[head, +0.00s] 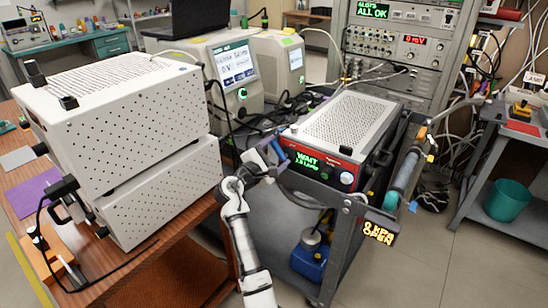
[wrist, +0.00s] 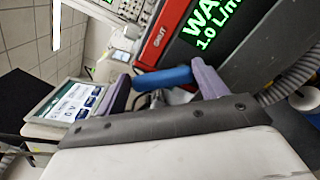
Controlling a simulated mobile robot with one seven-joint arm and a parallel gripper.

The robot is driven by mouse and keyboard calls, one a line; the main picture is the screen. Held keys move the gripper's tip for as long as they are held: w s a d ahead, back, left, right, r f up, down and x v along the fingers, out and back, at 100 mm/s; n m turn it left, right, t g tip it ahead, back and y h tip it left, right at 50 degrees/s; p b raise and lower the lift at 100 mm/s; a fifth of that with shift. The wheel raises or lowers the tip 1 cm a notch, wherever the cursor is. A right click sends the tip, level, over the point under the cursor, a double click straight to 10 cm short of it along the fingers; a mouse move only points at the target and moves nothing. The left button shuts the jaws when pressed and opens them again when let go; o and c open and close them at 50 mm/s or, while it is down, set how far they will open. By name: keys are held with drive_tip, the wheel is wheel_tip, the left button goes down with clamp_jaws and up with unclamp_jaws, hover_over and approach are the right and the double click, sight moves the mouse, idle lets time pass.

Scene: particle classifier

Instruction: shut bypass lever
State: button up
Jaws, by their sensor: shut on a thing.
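A blue lever handle (head: 279,150) shows at the left front edge of the red-fronted instrument (head: 325,163); I take it to be the bypass lever. My gripper (head: 268,158) is at this handle. In the wrist view, the blue handle (wrist: 163,79) lies crosswise between the two purple fingers of my gripper (wrist: 165,88), which are shut on it. The lever's pivot is hidden. The instrument's green display reads WAIT and about 1.0 L/min. A small amber display (head: 379,232) on the cart's front corner reads 0 kPa OPEN.
The instrument stands on a grey cart (head: 337,200), with a blue pump-like unit (head: 308,262) below. White perforated boxes (head: 150,195) on a wooden bench stand close on the left. A grey pipe (head: 405,172) runs along the cart's right side. Open floor lies at the lower right.

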drive_tip(key=shift+s+d+m+b, duration=0.2)
drive_tip(key=shift+m+b, duration=0.3)
drive_tip(key=shift+m, duration=0.5)
drive_tip(key=o, duration=1)
drive_tip(key=shift+s+f, duration=0.1)
drive_tip(key=shift+f, duration=0.05)
